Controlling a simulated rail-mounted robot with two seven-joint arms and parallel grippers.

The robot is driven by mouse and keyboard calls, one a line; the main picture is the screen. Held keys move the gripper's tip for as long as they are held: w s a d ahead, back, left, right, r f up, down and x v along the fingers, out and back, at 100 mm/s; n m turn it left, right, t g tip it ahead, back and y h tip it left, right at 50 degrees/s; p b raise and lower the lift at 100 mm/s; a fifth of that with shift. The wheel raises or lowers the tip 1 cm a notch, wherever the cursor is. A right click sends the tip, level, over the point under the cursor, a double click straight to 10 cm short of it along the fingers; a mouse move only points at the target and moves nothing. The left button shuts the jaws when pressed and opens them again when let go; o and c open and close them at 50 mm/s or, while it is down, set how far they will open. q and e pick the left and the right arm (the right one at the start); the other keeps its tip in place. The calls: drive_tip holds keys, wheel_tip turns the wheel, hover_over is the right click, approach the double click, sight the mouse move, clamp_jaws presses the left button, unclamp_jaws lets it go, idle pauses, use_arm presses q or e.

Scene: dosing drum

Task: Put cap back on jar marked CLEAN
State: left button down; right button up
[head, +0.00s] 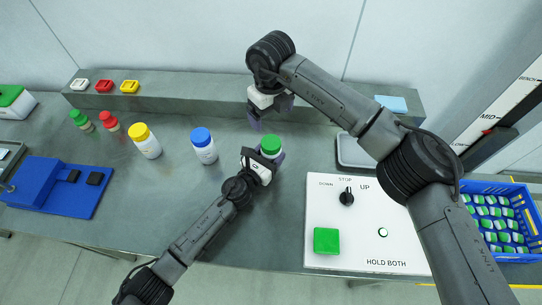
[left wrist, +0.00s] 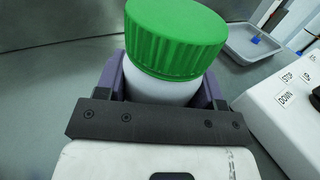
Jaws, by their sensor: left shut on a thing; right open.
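A white jar with a ribbed green cap (head: 270,146) stands on the bench in the middle. In the left wrist view the green cap (left wrist: 176,38) sits on top of the white jar body (left wrist: 160,88); whether it is screwed tight I cannot tell. My left gripper (head: 267,157) is shut on this jar, with its purple fingers on either side below the cap, as the left wrist view (left wrist: 162,88) also shows. My right gripper (head: 270,112) is open and empty, behind and above the jar. No CLEAN marking is readable.
A blue-capped jar (head: 203,147) and a yellow-capped jar (head: 146,141) stand to the left, with small green-capped (head: 81,120) and red-capped (head: 109,121) bottles beyond. A control panel (head: 325,213), grey tray (head: 350,154) and blue crate (head: 516,258) of jars are at right.

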use_arm(q)
drive_tip(key=shift+c, duration=0.8)
unclamp_jaws()
drive_tip(key=shift+s, duration=0.1)
drive_tip(key=p+v, duration=0.1)
drive_tip(key=v, duration=1.1)
drive_tip(key=shift+v, duration=0.85)
